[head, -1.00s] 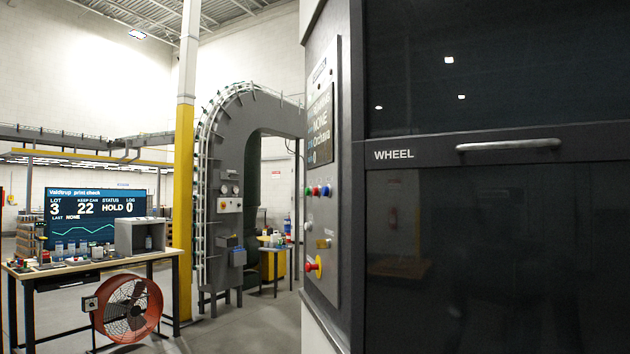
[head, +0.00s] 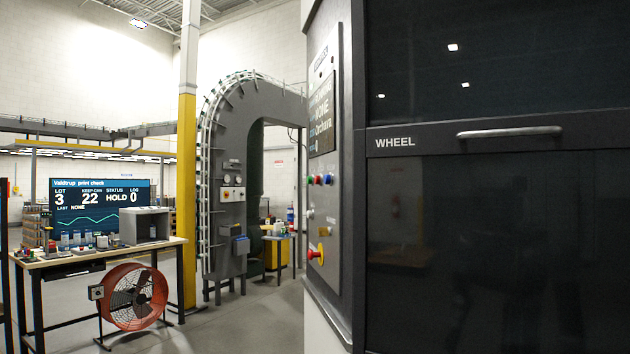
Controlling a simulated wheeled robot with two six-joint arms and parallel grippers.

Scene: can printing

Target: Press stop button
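A grey control panel (head: 322,215) is on the side face of the dark machine, seen at a steep angle. Lower on the panel is a larger red mushroom button (head: 314,254) on a yellow base. No readable label tells which is the stop button. A dark screen with white text (head: 321,118) sits above the buttons. Neither of my grippers is in view.
The machine's dark front with a "WHEEL" drawer handle (head: 510,132) fills the right. A workbench (head: 110,256) with a display (head: 98,203) stands left, with an orange fan (head: 134,297) on the floor. A yellow-and-white column (head: 187,190) stands behind. Grey floor is open between fan and machine.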

